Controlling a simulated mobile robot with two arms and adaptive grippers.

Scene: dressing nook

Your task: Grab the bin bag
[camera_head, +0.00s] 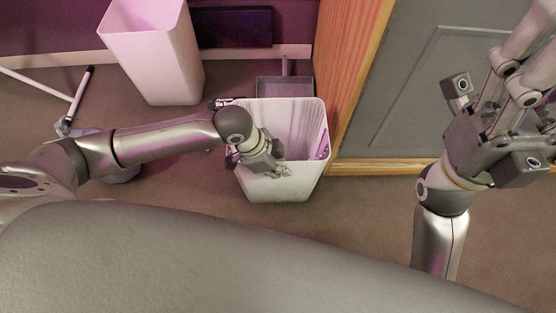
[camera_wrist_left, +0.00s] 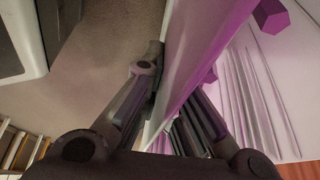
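A white bin (camera_head: 279,187) stands on the carpet in the middle of the head view. The bin bag (camera_head: 296,122), pale and pleated, lines its inside; its folds also show in the left wrist view (camera_wrist_left: 262,92). My left gripper (camera_head: 281,172) is at the bin's front rim. In the left wrist view (camera_wrist_left: 172,88) its fingers stand apart on both sides of the bin wall, one outside and one inside; I cannot tell whether they touch the bag. My right gripper (camera_head: 522,82) is raised at the right, away from the bin, its fingertips cut off or unclear.
A second white bin (camera_head: 160,52) stands behind to the left. A grey dustpan (camera_head: 284,86) is just behind the middle bin. A wooden cabinet side (camera_head: 352,75) and grey door (camera_head: 412,90) stand close on the right. A white-and-black stick (camera_head: 80,93) is at far left.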

